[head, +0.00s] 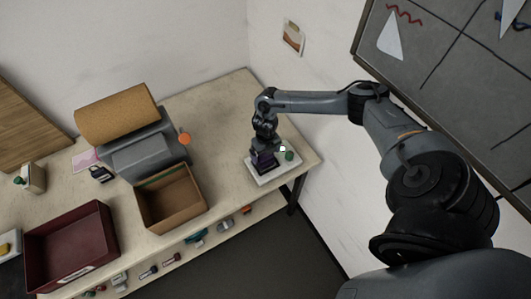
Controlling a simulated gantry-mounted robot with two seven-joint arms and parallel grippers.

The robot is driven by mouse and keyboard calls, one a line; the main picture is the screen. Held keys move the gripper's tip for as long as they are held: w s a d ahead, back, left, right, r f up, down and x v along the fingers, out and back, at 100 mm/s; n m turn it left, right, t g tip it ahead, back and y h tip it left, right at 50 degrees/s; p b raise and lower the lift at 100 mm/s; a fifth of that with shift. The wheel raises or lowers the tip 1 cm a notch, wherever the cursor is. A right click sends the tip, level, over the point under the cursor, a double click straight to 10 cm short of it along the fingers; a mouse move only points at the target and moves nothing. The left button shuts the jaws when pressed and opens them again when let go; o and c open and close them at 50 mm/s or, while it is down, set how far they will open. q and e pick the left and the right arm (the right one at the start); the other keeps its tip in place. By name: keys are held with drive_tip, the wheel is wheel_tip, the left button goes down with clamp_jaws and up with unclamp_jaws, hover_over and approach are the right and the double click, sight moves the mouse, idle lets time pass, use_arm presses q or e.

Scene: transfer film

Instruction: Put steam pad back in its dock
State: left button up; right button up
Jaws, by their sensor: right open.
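My right arm comes in from the right and reaches over the far right end of the table. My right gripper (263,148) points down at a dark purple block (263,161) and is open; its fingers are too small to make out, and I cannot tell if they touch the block. The block is on a white plate (279,175) near the table's right edge. A green knob-like thing (289,155) and a small bright square (282,148) are beside it. I cannot tell for certain which part is the steam pad or its dock. My left gripper is not in view.
An open cardboard box (171,213) and a dark red tray (117,250) stand along the front edge. A grey machine with a brown roll (117,112) stands behind the box. A lower shelf (215,237) holds small items. The tabletop (215,115) is bare between machine and gripper.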

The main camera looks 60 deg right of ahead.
wheel_tip(320, 180, up, 10)
drive_tip(key=p, duration=0.7)
drive_tip(key=w+a+f+m+t+y, duration=0.1)
drive_tip(key=a+t, duration=0.1)
drive_tip(key=a, duration=0.9)
drive_tip(key=w+a+f+m+t+y, duration=0.1)
drive_tip(key=a+f+m, duration=0.1)
drive_tip(key=a, duration=0.8)
drive_tip(key=s+a+r+m+t, duration=0.1)
drive_tip(key=a+r+m, duration=0.15)
drive_tip(key=a, duration=0.25)
drive_tip(key=s+a+r+m+t, duration=0.1)
drive_tip(key=a+r+m+t, duration=0.1)
drive_tip(key=a+m, duration=0.3)
drive_tip(key=s+d+r+m+g+h, duration=0.1)
drive_tip(key=s+d+r+m, duration=0.1)
drive_tip(key=s+r+m, duration=0.2)
drive_tip(key=s+d+r+m+g, duration=0.1)
drive_tip(key=s+d+r+m, duration=0.2)
drive_tip(key=s+m, duration=0.6)
wheel_tip(320, 180, up, 2)
drive_tip(key=m, duration=0.4)
drive_tip(key=shift+d+h, duration=0.2)
drive_tip(key=shift+h, duration=0.2)
